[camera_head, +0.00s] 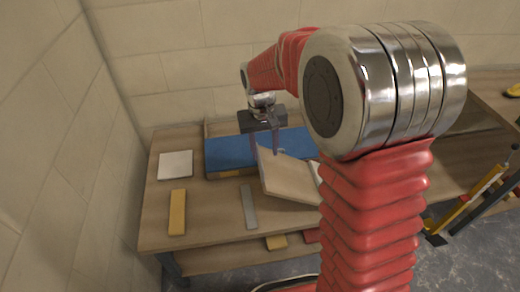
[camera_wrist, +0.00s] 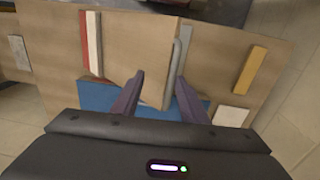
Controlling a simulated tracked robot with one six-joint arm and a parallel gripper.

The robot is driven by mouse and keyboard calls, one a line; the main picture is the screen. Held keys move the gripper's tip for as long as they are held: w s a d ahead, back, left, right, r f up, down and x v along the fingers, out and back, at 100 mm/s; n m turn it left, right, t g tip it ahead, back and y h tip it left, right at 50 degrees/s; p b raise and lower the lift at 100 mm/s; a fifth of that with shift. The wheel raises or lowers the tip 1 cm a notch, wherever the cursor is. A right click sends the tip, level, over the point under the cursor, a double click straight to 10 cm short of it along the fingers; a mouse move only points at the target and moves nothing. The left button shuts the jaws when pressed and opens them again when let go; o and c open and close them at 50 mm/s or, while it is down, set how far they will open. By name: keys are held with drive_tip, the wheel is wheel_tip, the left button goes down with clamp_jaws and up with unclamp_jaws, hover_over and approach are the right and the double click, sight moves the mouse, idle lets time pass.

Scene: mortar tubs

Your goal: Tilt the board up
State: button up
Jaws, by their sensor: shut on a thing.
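The board is a light wooden panel (camera_head: 287,180) at the middle of the workbench, in front of the blue mat. In the head view it looks tilted, with its far left corner at my gripper. My gripper (camera_head: 264,150) points down and is shut on the board's edge. In the wrist view, the board (camera_wrist: 135,48) runs away from between my two dark fingers (camera_wrist: 160,76). My arm hides the board's right side in the head view, so I cannot tell what its lower edge rests on.
The blue mat (camera_head: 230,150) lies behind the board. A white square (camera_head: 175,165), a yellow strip (camera_head: 177,212) and a grey strip (camera_head: 249,206) lie to the left. A red and white strip (camera_wrist: 92,45) lies beside the board. Walls stand behind and left of the workbench (camera_head: 208,237).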

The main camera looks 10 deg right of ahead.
wheel_tip(320, 180, up, 14)
drive_tip(key=shift+a+f, duration=0.15)
drive_tip(key=shift+a, duration=0.3)
drive_tip(key=shift+w, duration=0.1)
idle(0.4)
drive_tip(key=s+d+t, duration=0.2)
drive_tip(key=s, duration=0.9)
drive_tip(key=s+d+t, duration=0.2)
drive_tip(key=s+t, duration=0.1)
drive_tip(key=s, duration=0.9)
drive_tip(key=shift+s+d+r+t+y, duration=0.2)
drive_tip(key=shift+s+r+t+y, duration=0.1)
drive_tip(key=shift+y, duration=0.1)
idle(1.7)
